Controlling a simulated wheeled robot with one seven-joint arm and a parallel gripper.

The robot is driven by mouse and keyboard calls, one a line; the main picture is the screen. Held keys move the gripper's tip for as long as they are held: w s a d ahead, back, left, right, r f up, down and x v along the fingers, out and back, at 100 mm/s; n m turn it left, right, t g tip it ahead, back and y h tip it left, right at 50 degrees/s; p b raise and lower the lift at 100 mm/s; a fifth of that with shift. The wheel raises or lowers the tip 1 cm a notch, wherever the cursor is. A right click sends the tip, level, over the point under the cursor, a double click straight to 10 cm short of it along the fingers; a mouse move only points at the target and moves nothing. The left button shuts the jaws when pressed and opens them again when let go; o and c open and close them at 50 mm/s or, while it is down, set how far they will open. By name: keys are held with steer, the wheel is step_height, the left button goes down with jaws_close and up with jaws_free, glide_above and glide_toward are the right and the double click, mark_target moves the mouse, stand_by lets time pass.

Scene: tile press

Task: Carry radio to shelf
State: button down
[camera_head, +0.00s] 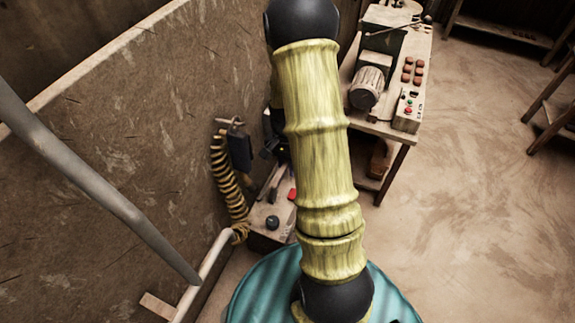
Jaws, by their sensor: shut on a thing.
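My gripper (268,150) is small and dark in the view, partly hidden behind my own yellow-green arm. It is shut. A dark blue-black box (240,153), which looks like the radio, is upright just left of the gripper, in front of the brown wall panel. The fingers' exact contact with it is too small to make out. A low wooden shelf or bench (262,238) is below the gripper, with a black knob-like piece and a red piece on it. I cannot tell whether this is the shelf of the task.
A yellow-black coiled hose (226,180) hangs by the wall panel (150,130). A work table (385,128) at the upper right carries a motor-like machine and a control box with buttons. Grey and pale pipes cross the lower left.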

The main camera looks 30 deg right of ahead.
step_height(320, 180, down, 2)
steer(key=shift+s+f+b, duration=0.1)
steer(key=shift+b, duration=0.5)
steer(key=shift+w+a, duration=0.1)
steer(key=shift+w, duration=0.1)
steer(key=c, duration=1.5)
jaws_free()
steer(key=shift+o, duration=0.7)
steer(key=shift+w+f, duration=0.1)
